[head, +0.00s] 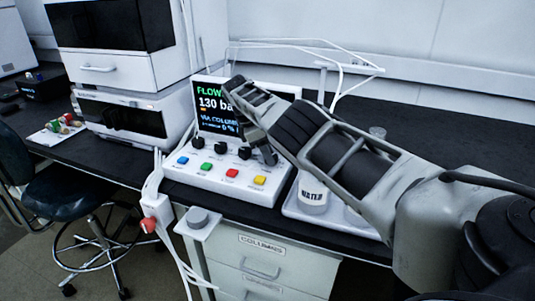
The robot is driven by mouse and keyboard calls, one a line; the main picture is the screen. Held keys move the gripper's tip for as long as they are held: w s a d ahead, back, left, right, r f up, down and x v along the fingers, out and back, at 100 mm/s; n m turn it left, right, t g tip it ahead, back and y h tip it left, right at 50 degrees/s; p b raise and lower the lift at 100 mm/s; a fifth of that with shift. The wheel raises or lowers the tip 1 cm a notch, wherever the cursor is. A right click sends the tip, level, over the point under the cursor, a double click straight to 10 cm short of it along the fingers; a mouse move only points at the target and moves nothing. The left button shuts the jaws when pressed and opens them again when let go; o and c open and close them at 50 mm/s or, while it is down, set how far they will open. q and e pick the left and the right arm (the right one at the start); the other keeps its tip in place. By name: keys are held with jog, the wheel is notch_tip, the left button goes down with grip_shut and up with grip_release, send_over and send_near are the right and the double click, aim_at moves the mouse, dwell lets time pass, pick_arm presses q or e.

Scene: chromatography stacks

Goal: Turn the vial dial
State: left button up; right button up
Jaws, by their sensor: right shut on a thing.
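A white control box (225,183) stands on the black bench, with a row of black dials above a row of coloured buttons. The left dial (197,142), a middle dial (220,148) and another dial (244,153) show; their labels are too small to read, so I cannot tell which is the vial dial. My right gripper (266,154) reaches in from the right and is shut at the right end of the dial row. It seems to be on the rightmost dial, which its fingers hide. My left gripper is not in view.
The box's screen (215,108) shows "FLOW", "130 ba" and "VIA COLUMN", partly covered by my arm. White stacked instruments (120,115) stand left. White tubing runs behind.

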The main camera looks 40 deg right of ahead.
jog(key=shift+d, duration=0.1)
jog(key=o, duration=1)
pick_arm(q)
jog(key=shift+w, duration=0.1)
pick_arm(e)
jog(key=shift+r+p, duration=0.6)
jog(key=shift+p, duration=0.05)
jog(key=p+v, duration=0.4)
jog(key=p, duration=0.2)
jog(key=shift+a+r, duration=0.2)
jog(key=shift+r, duration=0.15)
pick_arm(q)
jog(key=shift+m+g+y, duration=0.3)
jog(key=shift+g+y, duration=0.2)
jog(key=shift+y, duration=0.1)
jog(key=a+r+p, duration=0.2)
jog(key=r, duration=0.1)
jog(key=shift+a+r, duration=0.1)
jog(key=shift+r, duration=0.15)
pick_arm(e)
jog(key=shift+w+a+r, duration=0.35)
jog(key=shift+a+r, duration=0.05)
jog(key=shift+r, duration=0.35)
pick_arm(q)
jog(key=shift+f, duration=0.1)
